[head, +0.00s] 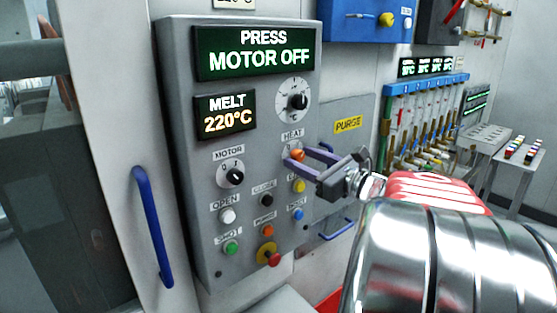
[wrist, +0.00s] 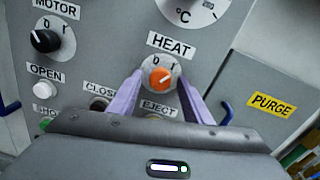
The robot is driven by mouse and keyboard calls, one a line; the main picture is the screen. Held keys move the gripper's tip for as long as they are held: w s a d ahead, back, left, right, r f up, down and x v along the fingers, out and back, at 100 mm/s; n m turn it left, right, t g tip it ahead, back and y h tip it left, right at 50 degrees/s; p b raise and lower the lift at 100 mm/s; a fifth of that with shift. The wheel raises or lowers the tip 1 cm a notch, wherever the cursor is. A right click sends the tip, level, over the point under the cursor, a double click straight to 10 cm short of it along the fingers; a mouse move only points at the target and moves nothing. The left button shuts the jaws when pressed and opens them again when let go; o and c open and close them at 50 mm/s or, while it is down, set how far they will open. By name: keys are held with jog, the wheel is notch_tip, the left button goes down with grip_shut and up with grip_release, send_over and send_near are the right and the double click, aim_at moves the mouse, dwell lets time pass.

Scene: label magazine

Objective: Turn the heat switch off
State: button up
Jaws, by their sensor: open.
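The heat switch is an orange knob (head: 298,155) on a pale round plate under the HEAT label, on the grey control panel (head: 185,130). It also shows in the wrist view (wrist: 161,79), where its light pointer line seems to slant toward the upper right. My gripper (head: 297,159) is open, with its purple fingers at the panel. In the wrist view its fingers (wrist: 160,80) stand to the left and right of the orange knob, with small gaps visible. I cannot tell whether either finger touches the knob.
The black motor switch (head: 235,176) is left of the heat switch. Several push buttons and a red emergency knob (head: 268,254) sit below. Displays read PRESS MOTOR OFF (head: 258,52) and MELT 220°C (head: 229,116). A PURGE label (head: 348,124) is right; a blue handle (head: 152,225) is left.

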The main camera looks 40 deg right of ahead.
jog(key=c, duration=1.1)
jog(key=shift+o, duration=0.2)
jog(key=shift+n, duration=0.3)
jog(key=n, duration=0.6)
jog(key=shift+n, duration=0.4)
jog(key=n, duration=0.6)
jog(key=shift+n, duration=0.3)
